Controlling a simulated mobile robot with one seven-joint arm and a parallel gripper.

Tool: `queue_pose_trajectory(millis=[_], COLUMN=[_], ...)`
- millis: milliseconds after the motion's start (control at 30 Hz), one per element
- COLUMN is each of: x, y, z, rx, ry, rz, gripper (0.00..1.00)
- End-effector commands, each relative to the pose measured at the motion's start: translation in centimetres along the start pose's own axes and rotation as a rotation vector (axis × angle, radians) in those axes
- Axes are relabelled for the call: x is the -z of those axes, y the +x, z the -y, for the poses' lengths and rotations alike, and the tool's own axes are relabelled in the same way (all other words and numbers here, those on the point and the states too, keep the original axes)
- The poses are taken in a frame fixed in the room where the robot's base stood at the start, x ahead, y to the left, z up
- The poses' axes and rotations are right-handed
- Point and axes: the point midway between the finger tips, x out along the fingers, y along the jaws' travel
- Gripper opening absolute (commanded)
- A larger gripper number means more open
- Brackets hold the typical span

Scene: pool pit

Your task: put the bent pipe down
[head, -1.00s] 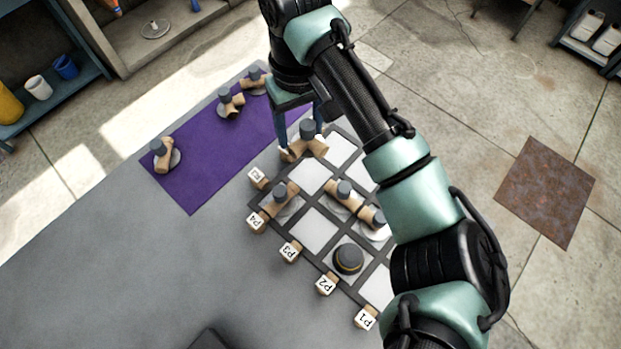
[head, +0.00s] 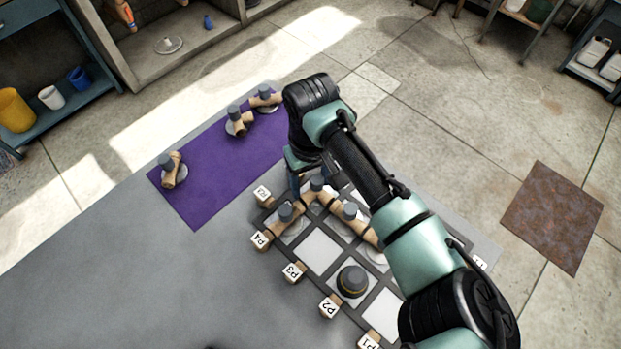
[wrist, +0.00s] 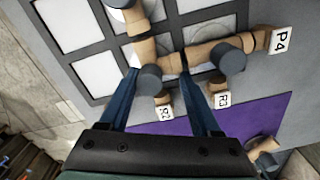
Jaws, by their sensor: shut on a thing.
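The bent pipe (head: 311,199) is a tan elbow with a grey cap. My gripper (wrist: 160,76) is shut on it, with blue fingers on both sides; the bent pipe (wrist: 167,63) also shows between them in the wrist view. It is at the far corner of the gridded board (head: 319,250), in line between a capped pipe piece (head: 284,216) on the left and another pipe piece (head: 351,215) on the right. Its ends look close to both; I cannot tell whether they touch. Whether its base rests on the board is hidden.
A purple mat (head: 210,185) with several capped pipe pieces lies to the left. A dark round knob (head: 352,280) stands on a near board cell. Labelled blocks, such as P4 (head: 260,240), line the board's edge. The grey table to the left is clear.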

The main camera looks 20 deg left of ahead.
Motion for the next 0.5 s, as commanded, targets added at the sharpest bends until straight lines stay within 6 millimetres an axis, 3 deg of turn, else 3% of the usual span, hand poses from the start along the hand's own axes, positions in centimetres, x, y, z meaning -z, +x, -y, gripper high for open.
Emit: queue_pose_trajectory(millis=[167,200,367,500], x=[0.02,0.0,0.01,0.01], y=[0.27,0.37,0.29,0.28], z=[0.04,0.05,0.02,0.01], rx=[0.001,0.001,0.0,0.0], ry=[0.0,0.0,0.0,0.0], rz=[0.0,0.0,0.0,0.0], gripper=[0.0,0.66,0.94,0.94])
